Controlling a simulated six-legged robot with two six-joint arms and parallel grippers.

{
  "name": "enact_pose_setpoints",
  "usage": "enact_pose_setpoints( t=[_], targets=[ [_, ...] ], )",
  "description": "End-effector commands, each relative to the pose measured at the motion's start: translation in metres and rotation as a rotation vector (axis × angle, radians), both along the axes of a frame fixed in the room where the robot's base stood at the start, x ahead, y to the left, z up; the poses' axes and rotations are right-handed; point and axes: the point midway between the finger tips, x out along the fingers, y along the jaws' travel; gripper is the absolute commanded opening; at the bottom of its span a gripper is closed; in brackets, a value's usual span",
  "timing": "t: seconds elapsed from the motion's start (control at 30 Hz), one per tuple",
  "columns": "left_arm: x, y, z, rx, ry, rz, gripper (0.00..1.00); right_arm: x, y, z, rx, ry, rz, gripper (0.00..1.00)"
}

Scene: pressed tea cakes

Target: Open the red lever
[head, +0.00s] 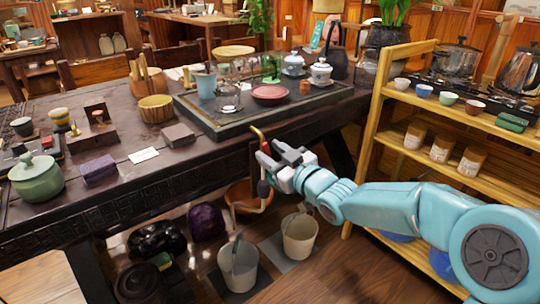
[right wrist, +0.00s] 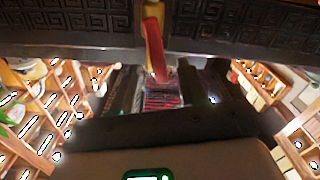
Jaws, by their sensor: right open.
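The red lever (right wrist: 155,50) hangs from a brass fitting (right wrist: 153,12) at the dark table's carved edge in the right wrist view. In the head view the brass and red fitting (head: 258,135) shows at the table's front edge, just above my gripper. My right gripper (head: 268,166) is open and empty beside the table edge. In the right wrist view its dark fingers (right wrist: 166,82) stand apart, with the lever's lower end in line with the space between them. I cannot tell whether they touch it. My left gripper is not in view.
The dark table (head: 215,165) carries a tea tray (head: 215,125), a green jar (head: 36,178) and several small items. Two buckets (head: 238,266) (head: 299,238) stand on the floor below. A wooden shelf (head: 385,110) with cups and kettles stands at right, close to my right arm.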

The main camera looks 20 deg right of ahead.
Motion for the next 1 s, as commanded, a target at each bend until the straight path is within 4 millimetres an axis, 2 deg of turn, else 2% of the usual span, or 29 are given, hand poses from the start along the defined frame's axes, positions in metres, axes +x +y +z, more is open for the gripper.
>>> enact_pose_setpoints(
  t=[0.13, 0.4, 0.53, 0.73, 1.0],
  targets=[
    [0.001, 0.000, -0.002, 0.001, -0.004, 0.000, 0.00, 0.009, 0.004, -0.001, 0.001, 0.001, 0.000, 0.43],
    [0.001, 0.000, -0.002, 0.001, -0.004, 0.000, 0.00, 0.010, 0.004, 0.000, 0.001, 0.001, 0.000, 0.43],
    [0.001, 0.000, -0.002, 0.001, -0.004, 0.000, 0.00, 0.010, 0.004, 0.000, 0.001, 0.001, 0.000, 0.00],
    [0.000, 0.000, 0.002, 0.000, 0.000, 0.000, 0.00, 0.010, 0.003, 0.002, 0.019, 0.009, -0.001, 0.00],
    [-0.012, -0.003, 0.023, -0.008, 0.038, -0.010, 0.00, 0.014, -0.008, 0.004, 0.239, 0.090, -0.001, 0.00]
  ],
)
